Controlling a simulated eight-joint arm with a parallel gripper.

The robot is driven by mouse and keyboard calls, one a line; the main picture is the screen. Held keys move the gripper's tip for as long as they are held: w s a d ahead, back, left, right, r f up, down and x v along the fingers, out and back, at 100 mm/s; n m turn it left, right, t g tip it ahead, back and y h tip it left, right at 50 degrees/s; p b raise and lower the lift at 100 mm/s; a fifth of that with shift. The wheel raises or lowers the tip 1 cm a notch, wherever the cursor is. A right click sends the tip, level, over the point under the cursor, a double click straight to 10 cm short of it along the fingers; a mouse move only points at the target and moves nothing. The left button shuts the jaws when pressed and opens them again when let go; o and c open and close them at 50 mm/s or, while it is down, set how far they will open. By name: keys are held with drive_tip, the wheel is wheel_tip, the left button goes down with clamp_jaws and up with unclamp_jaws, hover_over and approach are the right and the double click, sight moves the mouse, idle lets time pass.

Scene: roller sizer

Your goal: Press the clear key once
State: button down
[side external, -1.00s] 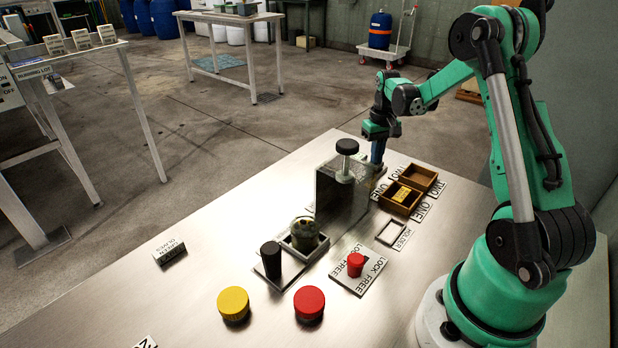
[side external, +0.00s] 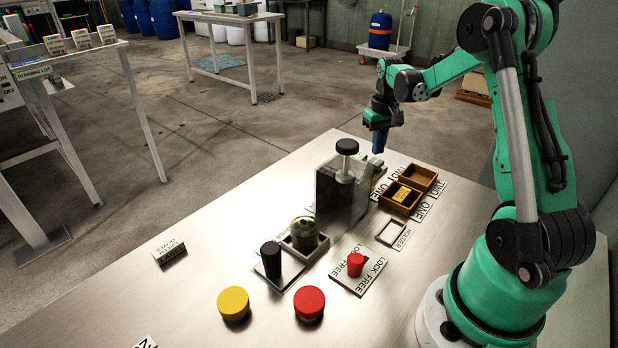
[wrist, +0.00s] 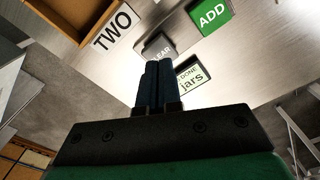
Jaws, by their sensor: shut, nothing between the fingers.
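I cannot make out the clear key in that view.
A sign reading "DONE: jars" (wrist: 193,80) stands near the keys. Wooden trays (side external: 401,199) labelled ONE and TWO lie right of the machine. A black-knobbed post (side external: 347,147) rises from the machine. A red lock knob (side external: 355,264) sits nearer the front.

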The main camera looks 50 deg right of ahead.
idle(0.3)
drive_tip(key=shift+r, duration=2.55)
drive_tip(key=a+r+n+t, duration=0.1)
drive_tip(key=a+r, duration=0.1)
drive_tip(key=a, duration=0.3)
drive_tip(key=a+r+n+t, duration=0.1)
drive_tip(key=a+r, duration=0.1)
drive_tip(key=a, duration=0.3)
drive_tip(key=w+a+r+n+t+h, duration=0.1)
drive_tip(key=a, duration=0.5)
drive_tip(key=shift+r+n+t, duration=0.4)
drive_tip(key=s+a+f+n+t, duration=0.1)
drive_tip(key=s+a, duration=0.1)
drive_tip(key=a, duration=0.2)
drive_tip(key=s+a+f+n+t+y, duration=0.1)
drive_tip(key=s+a+t, duration=0.1)
drive_tip(key=a, duration=0.3)
drive_tip(key=shift+s+a, duration=0.25)
drive_tip(key=shift+s, duration=0.15)
